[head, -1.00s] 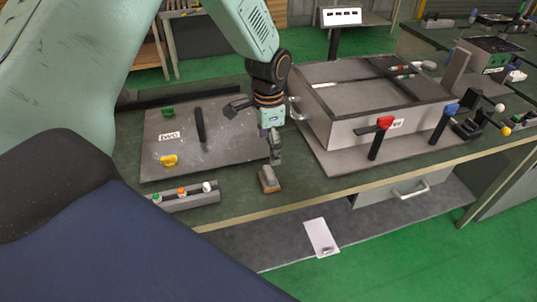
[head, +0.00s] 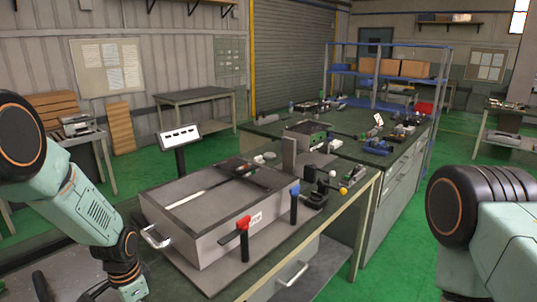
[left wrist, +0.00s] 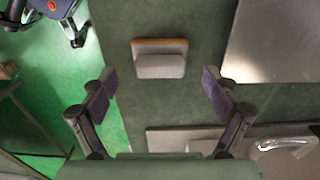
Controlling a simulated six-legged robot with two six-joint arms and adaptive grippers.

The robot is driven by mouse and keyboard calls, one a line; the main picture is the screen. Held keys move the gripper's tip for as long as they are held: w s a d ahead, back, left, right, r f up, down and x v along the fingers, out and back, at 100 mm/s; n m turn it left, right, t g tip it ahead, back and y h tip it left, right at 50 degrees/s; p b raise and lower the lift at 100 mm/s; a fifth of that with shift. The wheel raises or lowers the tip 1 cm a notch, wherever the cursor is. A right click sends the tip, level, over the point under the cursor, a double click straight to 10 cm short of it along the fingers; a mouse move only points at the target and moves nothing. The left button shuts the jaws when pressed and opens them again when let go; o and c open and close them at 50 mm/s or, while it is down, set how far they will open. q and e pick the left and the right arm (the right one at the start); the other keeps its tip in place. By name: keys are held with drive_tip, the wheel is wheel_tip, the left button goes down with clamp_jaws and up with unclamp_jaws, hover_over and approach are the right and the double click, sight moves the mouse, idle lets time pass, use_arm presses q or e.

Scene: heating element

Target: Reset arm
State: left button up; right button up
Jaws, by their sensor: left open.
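My left arm comes in from the left in the head view, and its gripper is mostly cut off at the bottom edge. In the left wrist view my left gripper (left wrist: 158,88) is open, its two fingers wide apart with nothing between them. A small grey block with an orange-brown edge (left wrist: 160,60) lies on the dark green bench just beyond the fingertips, apart from them. Part of my right arm shows at the right edge of the head view; its gripper is out of view.
A large grey box (head: 215,243) with a side handle (head: 155,237) stands on the bench. A red-topped clamp (head: 244,240) and a blue-topped clamp (head: 294,205) stand at its front. A metal plate (left wrist: 275,45) lies right of the block. Green floor (left wrist: 110,100) is left of the bench.

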use_arm(q)
wheel_tip(320, 180, down, 4)
drive_tip(key=shift+s+f, duration=0.1)
drive_tip(key=shift+r, duration=1.15)
